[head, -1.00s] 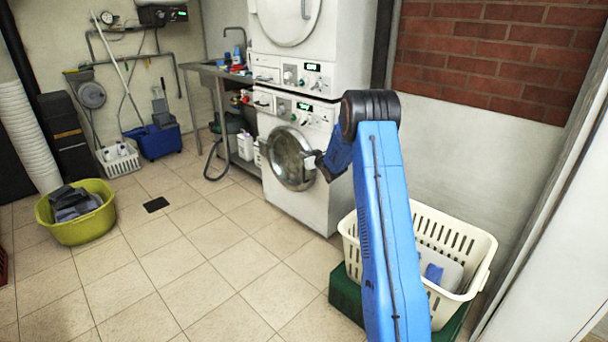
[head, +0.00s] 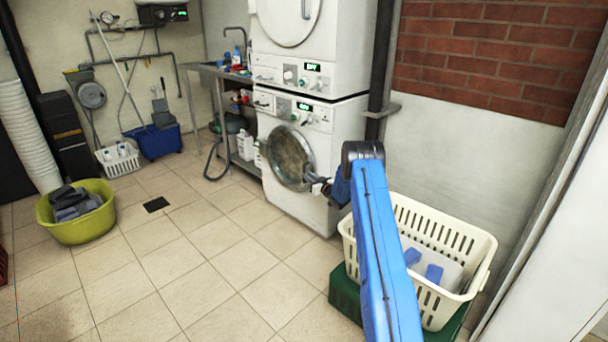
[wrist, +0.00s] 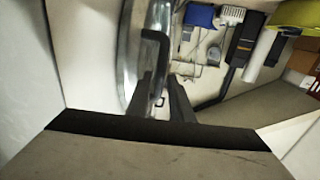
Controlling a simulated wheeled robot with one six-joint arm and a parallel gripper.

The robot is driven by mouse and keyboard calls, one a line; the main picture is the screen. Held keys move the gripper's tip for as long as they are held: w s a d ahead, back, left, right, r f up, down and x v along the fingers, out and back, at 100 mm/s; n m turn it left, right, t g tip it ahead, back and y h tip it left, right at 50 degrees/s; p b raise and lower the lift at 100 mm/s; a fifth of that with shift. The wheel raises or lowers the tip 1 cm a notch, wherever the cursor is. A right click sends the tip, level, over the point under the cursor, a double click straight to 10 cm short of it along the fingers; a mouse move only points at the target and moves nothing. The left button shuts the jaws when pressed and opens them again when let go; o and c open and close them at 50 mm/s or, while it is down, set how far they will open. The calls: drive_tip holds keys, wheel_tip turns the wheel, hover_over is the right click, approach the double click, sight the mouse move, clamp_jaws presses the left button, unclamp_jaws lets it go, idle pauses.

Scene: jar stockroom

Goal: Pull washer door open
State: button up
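The washer (head: 310,205) is the lower white machine of a stacked pair. Its round chrome-rimmed door (head: 290,158) looks shut in the head view. The door's rim (wrist: 128,55) also shows in the wrist view, with a dark bar handle (wrist: 164,50) beside it. My gripper (head: 318,187) is at the lower right edge of the door. In the wrist view my gripper (wrist: 160,82) has its two dark fingers apart, with the lower end of the handle between or just beyond their tips. I cannot tell whether either finger touches it.
A cream laundry basket (head: 468,245) with blue and grey items stands on a green crate (head: 345,292) right of the washer. A second white machine (head: 300,45) is stacked on top. A green tub (head: 80,228) is at left. The tiled floor before the washer is clear.

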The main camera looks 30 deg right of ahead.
sight(304, 180)
drive_tip(key=shift+w+a, duration=0.2)
drive_tip(key=shift+w, duration=0.9)
drive_tip(key=shift+w+a, duration=0.15)
drive_tip(key=shift+w, duration=0.95)
clamp_jaws()
